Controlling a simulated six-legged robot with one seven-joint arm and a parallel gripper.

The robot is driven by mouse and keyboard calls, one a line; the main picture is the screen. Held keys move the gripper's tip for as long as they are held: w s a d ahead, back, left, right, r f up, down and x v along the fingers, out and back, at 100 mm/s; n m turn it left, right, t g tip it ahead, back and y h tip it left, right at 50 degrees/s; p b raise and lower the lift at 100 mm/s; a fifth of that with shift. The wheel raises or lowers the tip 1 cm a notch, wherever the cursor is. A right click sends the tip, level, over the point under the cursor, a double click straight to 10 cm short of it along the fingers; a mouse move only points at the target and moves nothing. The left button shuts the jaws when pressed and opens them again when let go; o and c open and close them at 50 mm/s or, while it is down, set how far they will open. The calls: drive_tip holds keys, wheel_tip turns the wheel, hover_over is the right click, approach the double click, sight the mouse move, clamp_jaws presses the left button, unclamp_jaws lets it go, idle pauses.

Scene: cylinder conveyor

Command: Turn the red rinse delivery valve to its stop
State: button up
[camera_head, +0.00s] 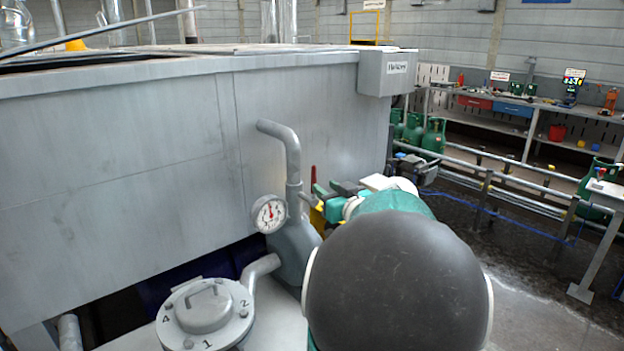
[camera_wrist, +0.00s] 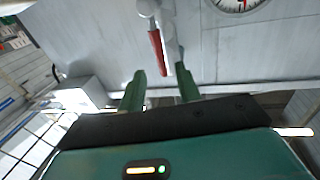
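The red valve handle (camera_wrist: 156,50) hangs from a grey valve body (camera_wrist: 148,8) at the top of the wrist view. In the head view it shows as a thin upright red lever (camera_head: 313,178) beside the grey pipe (camera_head: 293,165). My gripper (camera_wrist: 161,72) is open, with its two green fingers apart. In the wrist view the handle's lower end lies between the fingertips; I cannot tell whether it is at their depth. No contact shows. In the head view my gripper (camera_head: 330,190) is just right of the lever, partly hidden by my arm.
A round pressure gauge (camera_head: 269,214) sits left of the pipe. A large grey tank (camera_head: 120,150) fills the left, with a grey box (camera_head: 386,72) on its corner. A numbered round lid (camera_head: 205,310) is below. Green gas cylinders (camera_head: 433,138) and rails stand at right.

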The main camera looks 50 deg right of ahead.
sight(315, 180)
drive_tip(key=x, duration=0.7)
drive_tip(key=shift+w, duration=0.15)
clamp_jaws()
